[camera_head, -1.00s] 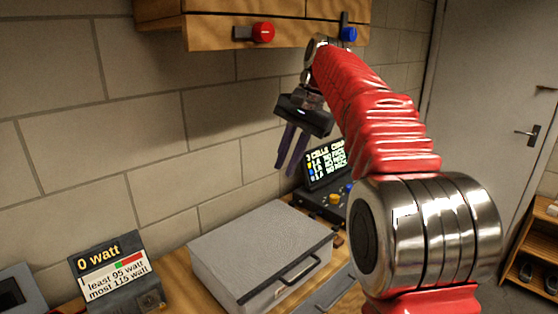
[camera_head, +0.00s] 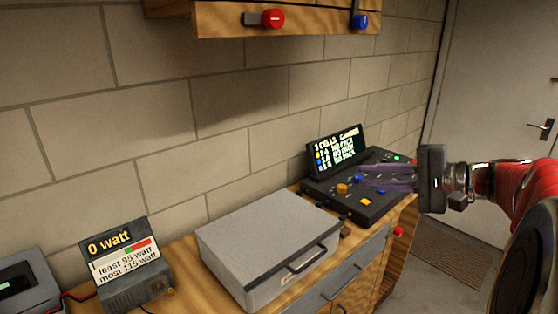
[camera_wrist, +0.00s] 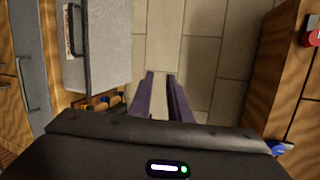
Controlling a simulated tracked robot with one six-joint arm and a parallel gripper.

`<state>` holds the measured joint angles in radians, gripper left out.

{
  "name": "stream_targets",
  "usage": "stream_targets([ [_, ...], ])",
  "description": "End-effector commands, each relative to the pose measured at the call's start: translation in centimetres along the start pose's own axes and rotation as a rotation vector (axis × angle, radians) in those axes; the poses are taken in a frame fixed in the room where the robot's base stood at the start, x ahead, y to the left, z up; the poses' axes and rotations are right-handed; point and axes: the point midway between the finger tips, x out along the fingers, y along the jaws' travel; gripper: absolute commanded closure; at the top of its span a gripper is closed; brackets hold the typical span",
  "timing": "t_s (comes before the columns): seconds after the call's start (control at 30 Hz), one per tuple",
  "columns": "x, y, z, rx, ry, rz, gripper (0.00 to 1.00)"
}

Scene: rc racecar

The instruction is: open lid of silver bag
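The silver bag (camera_head: 268,232) is a grey, box-like case with a flat lid, lying shut on the wooden workbench. Its dark handle (camera_head: 292,268) is on the front side. The case also shows at the upper left of the wrist view (camera_wrist: 108,45), with the handle on its left side. My gripper (camera_head: 362,176) is right of the case in the head view, in front of the charger and apart from the case. Its two purple fingers point left. In the wrist view the gripper (camera_wrist: 160,77) is open, with nothing between the fingers.
A black charger (camera_head: 360,205) with a lit screen stands right of the case. A watt meter (camera_head: 126,265) stands to its left. A wooden cabinet (camera_head: 310,20) with red and blue knobs hangs above. The brick wall (camera_head: 150,150) is behind.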

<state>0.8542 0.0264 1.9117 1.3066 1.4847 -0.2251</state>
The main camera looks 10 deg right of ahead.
Motion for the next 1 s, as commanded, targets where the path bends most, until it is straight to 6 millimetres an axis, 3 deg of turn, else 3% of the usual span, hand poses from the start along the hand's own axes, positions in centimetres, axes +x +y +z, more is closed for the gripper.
stream_targets([
  [0.2, -6.7, 2.1, -1.9, -0.024, 0.275, -0.216, 0.83],
  [0.4, -11.6, 4.2, -2.7, -0.05, 0.499, -0.327, 0.83],
  [0.57, -12.9, 4.8, -2.8, -0.059, 0.565, -0.353, 0.83],
  [1.0, -13.0, 4.8, -2.9, -0.06, 0.567, -0.353, 0.83],
])
